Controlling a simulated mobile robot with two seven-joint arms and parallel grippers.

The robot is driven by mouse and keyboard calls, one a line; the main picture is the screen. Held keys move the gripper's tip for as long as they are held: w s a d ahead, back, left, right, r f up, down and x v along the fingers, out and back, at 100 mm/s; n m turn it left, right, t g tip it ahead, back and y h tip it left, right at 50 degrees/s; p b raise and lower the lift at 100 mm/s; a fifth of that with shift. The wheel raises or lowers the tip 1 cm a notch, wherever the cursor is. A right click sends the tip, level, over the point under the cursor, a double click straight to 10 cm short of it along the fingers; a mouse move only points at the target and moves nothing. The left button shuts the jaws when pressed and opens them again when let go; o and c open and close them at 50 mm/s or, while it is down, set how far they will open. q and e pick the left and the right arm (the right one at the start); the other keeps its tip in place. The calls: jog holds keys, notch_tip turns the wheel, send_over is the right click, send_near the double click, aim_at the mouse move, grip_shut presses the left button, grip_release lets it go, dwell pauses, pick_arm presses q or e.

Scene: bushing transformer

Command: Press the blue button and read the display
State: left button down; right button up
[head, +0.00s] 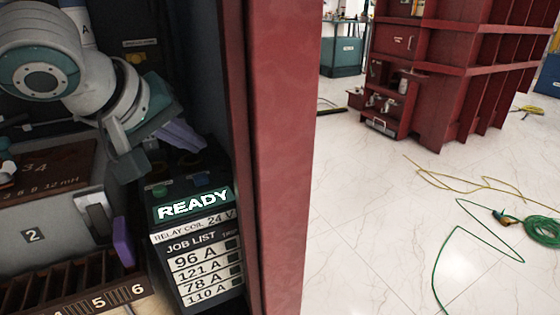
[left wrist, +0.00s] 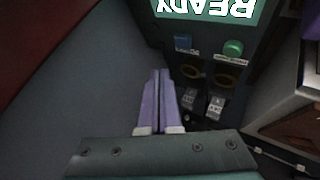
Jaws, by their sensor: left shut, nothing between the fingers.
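The display (head: 194,206) reads "READY" in white on dark green, on the front of a dark unit. The blue button (head: 201,180) is above it at the right, with a green button (head: 160,190) to its left. In the left wrist view the display (left wrist: 205,8) appears upside down, with the blue button (left wrist: 183,42) and green button (left wrist: 233,47) beside it. My left gripper (left wrist: 161,74) is shut and empty, its purple fingers pointing toward the blue button with a visible gap. In the head view the left gripper (head: 186,138) is just above the unit. My right gripper is not seen.
A job list (head: 205,265) with several ampere values is below the display. Two dark sockets with labels (left wrist: 205,104) lie beside my fingers. A grey box marked 2 (head: 40,240) stands left. A red post (head: 280,150) bounds the right side; open floor lies beyond.

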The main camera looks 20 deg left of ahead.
aim_at(198, 181)
pick_arm(q)
notch_tip(198, 181, down, 3)
jog(key=shift+r+b, duration=0.1)
jog(key=shift+b, duration=0.3)
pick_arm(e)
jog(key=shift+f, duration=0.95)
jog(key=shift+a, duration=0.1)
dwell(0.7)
pick_arm(q)
jog(key=shift+f, duration=0.55)
jog(key=shift+f, duration=0.4)
dwell(0.6)
jog(key=shift+r+p, duration=0.9)
jog(key=shift+p, duration=0.2)
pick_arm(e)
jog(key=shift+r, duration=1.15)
